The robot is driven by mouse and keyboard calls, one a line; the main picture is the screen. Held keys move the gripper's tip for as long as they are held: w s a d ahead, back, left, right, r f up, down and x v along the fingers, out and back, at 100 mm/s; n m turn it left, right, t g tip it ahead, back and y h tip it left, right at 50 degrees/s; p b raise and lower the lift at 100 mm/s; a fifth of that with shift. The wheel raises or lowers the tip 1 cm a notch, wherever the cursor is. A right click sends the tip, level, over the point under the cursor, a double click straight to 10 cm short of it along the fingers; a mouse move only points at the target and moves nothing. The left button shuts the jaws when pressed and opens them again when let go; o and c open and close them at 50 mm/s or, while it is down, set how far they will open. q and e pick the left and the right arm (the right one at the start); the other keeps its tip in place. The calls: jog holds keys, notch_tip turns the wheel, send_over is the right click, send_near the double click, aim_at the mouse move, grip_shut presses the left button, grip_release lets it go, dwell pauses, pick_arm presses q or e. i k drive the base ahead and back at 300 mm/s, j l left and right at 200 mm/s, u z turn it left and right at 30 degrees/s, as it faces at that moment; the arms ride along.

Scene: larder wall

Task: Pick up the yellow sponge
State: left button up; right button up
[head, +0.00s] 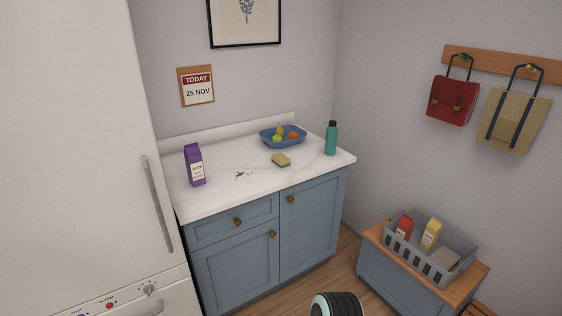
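The yellow sponge (281,160) lies flat on the white countertop (215,199), right of the middle. It has a green layer along its lower side. It sits in front of a blue fruit bowl (269,140), with a small gap between them as far as I can tell. Nothing covers the sponge. Neither of my grippers shows in the head view, so I cannot see whether they are open or shut.
A purple carton (194,165) stands left and a teal bottle (331,138) right on the counter. Small dark purple marks (242,175) lie between. Blue cabinets (236,266) are below. A fridge (80,150) borders the left. A grey crate (452,272) sits on a low bench.

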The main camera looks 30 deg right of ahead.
aim_at(280, 160)
jog(key=i+l+u, duration=0.25)
jog(key=l, duration=0.5)
jog(key=l+u, duration=0.25)
jog(key=l, duration=0.5)
jog(key=i+l+u, duration=0.1)
jog(key=l+u, duration=0.2)
jog(key=l, duration=0.55)
